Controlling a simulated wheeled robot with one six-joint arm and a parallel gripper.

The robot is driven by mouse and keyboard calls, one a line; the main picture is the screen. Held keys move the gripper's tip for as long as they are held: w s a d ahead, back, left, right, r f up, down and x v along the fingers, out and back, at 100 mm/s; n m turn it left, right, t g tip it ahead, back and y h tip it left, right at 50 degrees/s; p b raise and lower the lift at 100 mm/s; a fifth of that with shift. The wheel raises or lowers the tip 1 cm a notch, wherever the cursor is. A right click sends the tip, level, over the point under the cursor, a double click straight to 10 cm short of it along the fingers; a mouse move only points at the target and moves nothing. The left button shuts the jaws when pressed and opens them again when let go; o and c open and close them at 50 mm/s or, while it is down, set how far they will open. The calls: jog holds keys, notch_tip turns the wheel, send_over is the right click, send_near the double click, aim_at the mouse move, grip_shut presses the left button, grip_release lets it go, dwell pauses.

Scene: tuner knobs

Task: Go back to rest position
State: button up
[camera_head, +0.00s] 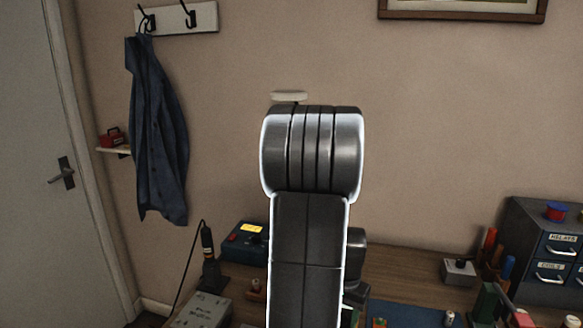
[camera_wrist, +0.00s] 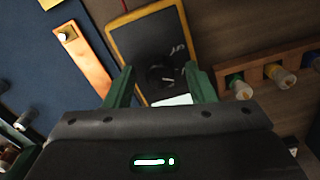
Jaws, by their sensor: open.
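My gripper (camera_wrist: 160,67) is open in the wrist view, its two green fingers spread apart. Nothing is clearly held, and I cannot tell whether the fingers touch the knob. In the head view my arm rises through the middle of the picture, and my gripper is hidden there.
The workbench (camera_head: 400,265) carries a blue box (camera_head: 243,245) at left and a drawer cabinet (camera_head: 552,245) at right. In the wrist view, a wooden rack (camera_wrist: 256,52) holds knob-like parts at right, and a copper-coloured strip (camera_wrist: 88,65) lies on a blue mat (camera_wrist: 40,75).

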dwell(0.4)
notch_tip(320, 180, up, 14)
notch_tip(320, 180, down, 14)
jog(key=shift+r, duration=0.1)
jog(key=shift+n, duration=0.3)
jog(key=n, duration=0.5)
jog(key=n+p, duration=0.1)
jog(key=n, duration=0.5)
jog(key=shift+n, duration=0.3)
notch_tip(320, 180, up, 7)
jog(key=shift+r, duration=0.35)
